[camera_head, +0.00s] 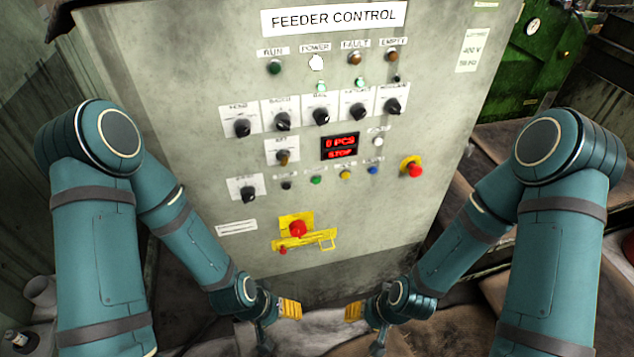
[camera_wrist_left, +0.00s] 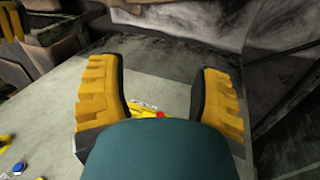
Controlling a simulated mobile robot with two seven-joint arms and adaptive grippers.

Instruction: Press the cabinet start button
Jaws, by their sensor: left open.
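The grey cabinet (camera_head: 180,60) labelled FEEDER CONTROL stands in front of me, filling the middle of the head view. A row of small buttons crosses its panel: a black one, a green button (camera_head: 316,180), a yellow button (camera_head: 345,175) and a blue button (camera_head: 373,170). Their labels are too small to read. The display (camera_head: 340,147) reads 0 PCS and STOP. My left gripper (camera_head: 290,309) is low in front of the cabinet, well below the buttons. In the left wrist view its yellow fingers (camera_wrist_left: 160,75) are apart and empty. My right gripper (camera_head: 354,311) is level with it, touching no button.
A red emergency button (camera_head: 412,167) sits right of the button row. A red-handled switch (camera_head: 297,229) on a yellow plate is below. Several black knobs (camera_head: 321,116) and lamps, one white lit lamp (camera_head: 316,62), are above. A green machine (camera_head: 545,60) stands at back right.

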